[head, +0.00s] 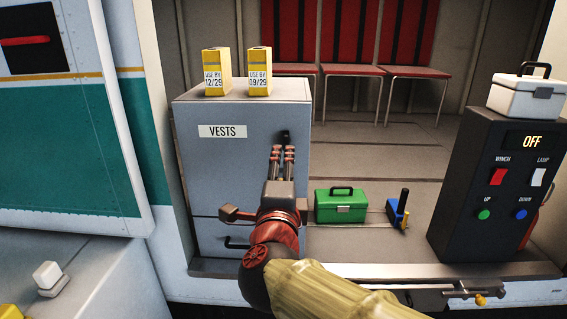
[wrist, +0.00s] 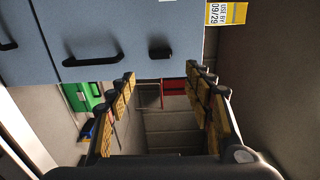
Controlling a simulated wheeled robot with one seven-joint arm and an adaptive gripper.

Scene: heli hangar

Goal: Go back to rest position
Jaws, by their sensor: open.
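My gripper (head: 283,150) is open and empty, with its two fingers pointing away from me. In the head view it is in front of the right part of the grey-blue cabinet labelled VESTS (head: 222,165). In the wrist view the open fingers (wrist: 161,76) stand apart with nothing between them, and the cabinet face (wrist: 110,25) with black handles lies beyond them. A black handle (head: 285,135) shows just past the fingertips in the head view. I cannot tell the exact gap between fingers and cabinet.
Two yellow cartons (head: 217,72) (head: 259,72) stand on the cabinet. A green case (head: 340,205) and a blue and yellow tool (head: 397,210) are on the floor to its right. A black control box (head: 480,225) carries a white case (head: 525,98). Red seats (head: 352,70) line the back.

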